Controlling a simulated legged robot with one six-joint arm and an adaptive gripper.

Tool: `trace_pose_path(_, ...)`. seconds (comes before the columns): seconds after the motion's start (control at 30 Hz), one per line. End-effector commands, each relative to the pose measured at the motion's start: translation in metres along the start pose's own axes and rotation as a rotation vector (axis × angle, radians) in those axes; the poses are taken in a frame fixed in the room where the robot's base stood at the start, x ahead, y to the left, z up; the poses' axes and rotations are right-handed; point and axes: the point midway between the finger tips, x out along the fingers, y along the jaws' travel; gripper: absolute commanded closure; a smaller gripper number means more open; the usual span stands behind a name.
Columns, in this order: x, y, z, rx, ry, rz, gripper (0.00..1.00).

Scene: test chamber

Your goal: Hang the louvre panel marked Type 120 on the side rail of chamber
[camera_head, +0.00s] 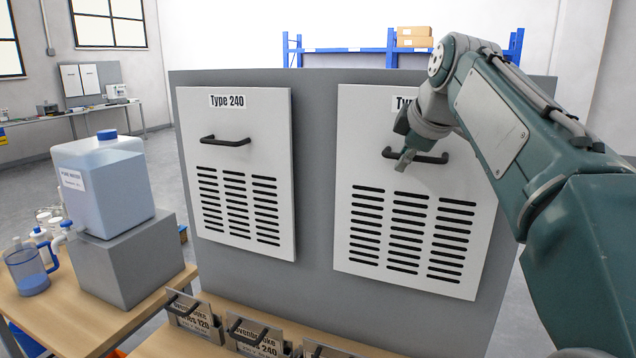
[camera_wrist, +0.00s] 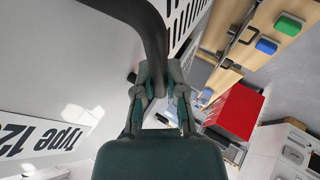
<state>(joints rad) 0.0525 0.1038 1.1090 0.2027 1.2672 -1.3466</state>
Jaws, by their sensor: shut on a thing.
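The right-hand white louvre panel (camera_head: 410,235) hangs against a grey upright board, with several rows of slots. Its label (camera_head: 399,103) is mostly hidden by my arm in the head view; in the wrist view the label (camera_wrist: 32,138) reads "Type 12", cut off at the edge. My gripper (camera_head: 404,160) is shut on this panel's black handle (camera_head: 432,159), near its left end. In the wrist view both fingers of my gripper (camera_wrist: 160,82) close around the handle bar (camera_wrist: 152,35). The left panel (camera_head: 237,175) is marked Type 240. I cannot make out the chamber's side rail.
Below the board, small handled plates (camera_head: 195,318) marked 120 and 240 stand on a wooden table. A water container (camera_head: 103,180) sits on a grey block (camera_head: 135,262) at left, beside a blue jug (camera_head: 27,271). The wrist view shows a red box (camera_wrist: 236,110) at right.

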Motion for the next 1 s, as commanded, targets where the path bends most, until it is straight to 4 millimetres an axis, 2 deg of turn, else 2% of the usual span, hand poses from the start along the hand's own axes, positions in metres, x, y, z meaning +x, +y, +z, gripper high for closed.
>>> trace_pose_path(1.0, -0.025, 0.018, -0.010, 0.000, 0.001, 0.006, 1.00)
